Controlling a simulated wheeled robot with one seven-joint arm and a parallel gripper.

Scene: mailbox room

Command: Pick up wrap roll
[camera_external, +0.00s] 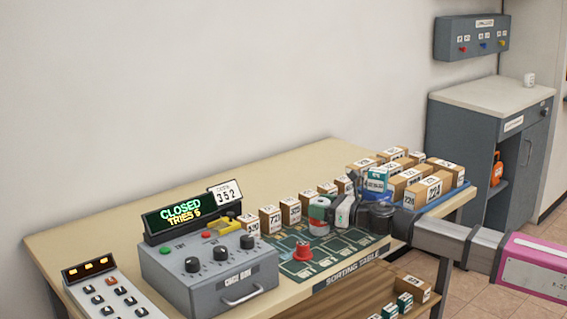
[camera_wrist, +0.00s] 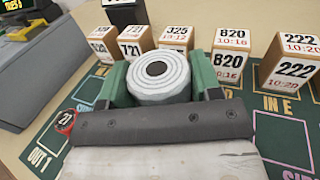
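The wrap roll (camera_wrist: 158,78) is a white and grey coil with a dark hole in its middle. In the wrist view it sits between the two green fingers of my gripper (camera_wrist: 160,85), with both fingers against its sides. My gripper looks shut on it. I cannot tell whether the roll is clear of the mat.
Numbered boxes (camera_wrist: 228,62) stand in a row behind the roll. A grey control box (camera_external: 208,275) with a closed sign stands to the left. More boxes fill a blue tray (camera_external: 450,198) on the right.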

